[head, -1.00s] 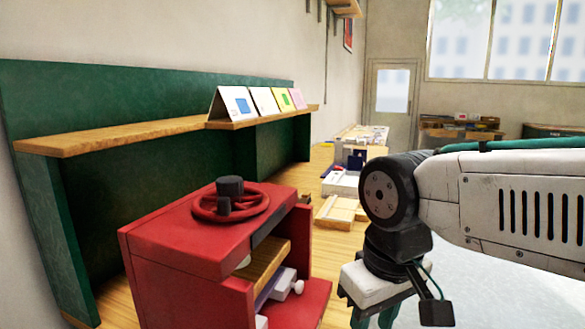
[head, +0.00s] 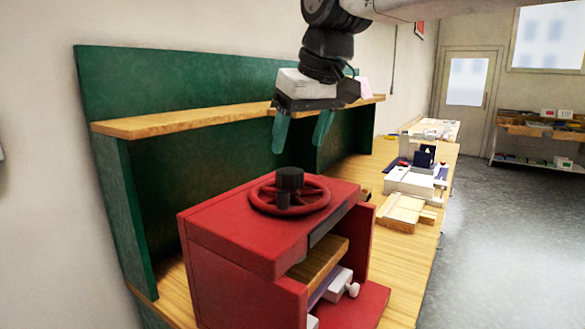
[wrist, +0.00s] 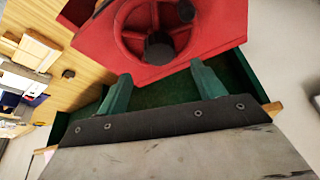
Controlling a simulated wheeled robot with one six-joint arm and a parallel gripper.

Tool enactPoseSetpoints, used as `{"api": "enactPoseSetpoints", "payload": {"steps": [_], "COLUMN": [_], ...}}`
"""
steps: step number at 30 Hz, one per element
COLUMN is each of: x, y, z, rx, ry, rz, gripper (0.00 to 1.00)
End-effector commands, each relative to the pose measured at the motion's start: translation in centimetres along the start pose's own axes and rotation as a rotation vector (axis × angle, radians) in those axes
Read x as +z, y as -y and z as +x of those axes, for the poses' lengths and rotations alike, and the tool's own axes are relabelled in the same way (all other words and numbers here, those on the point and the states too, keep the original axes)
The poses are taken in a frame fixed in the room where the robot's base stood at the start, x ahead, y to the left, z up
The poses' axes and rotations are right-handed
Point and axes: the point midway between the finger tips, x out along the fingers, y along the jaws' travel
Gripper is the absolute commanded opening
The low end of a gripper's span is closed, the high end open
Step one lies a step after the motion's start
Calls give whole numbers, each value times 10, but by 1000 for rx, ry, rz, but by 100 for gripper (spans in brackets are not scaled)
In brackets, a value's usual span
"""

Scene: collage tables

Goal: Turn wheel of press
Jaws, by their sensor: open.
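The red press (head: 235,225) stands on the wooden table. Its red spoked wheel (head: 322,197) lies flat on top, with a black hub (head: 289,178) and a short black handle. My gripper (head: 303,145) is open and empty, pointing down, with green fingers above and behind the wheel in the head view. In the wrist view my gripper (wrist: 158,83) has its fingers apart near the edge of the press. The fingers do not appear to touch the wheel.
A green back panel with a wooden shelf (head: 180,122) stands behind the press. Wooden and white trays (head: 405,212) sit farther along the table (head: 160,272). Grey floor (head: 500,240) is clear at the right.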

Motion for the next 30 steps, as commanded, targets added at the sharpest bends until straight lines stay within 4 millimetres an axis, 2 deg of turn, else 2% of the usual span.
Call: {"api": "enactPoseSetpoints", "payload": {"steps": [12,18,25,30], "x": [0,0,0,0], "y": [-1,-1,-1,-1], "z": [61,73,73,73], "rx": [0,1,1,1], "ry": [1,0,-1,-1], "rz": [1,1,2,2], "gripper": [68,68,68,21]}}
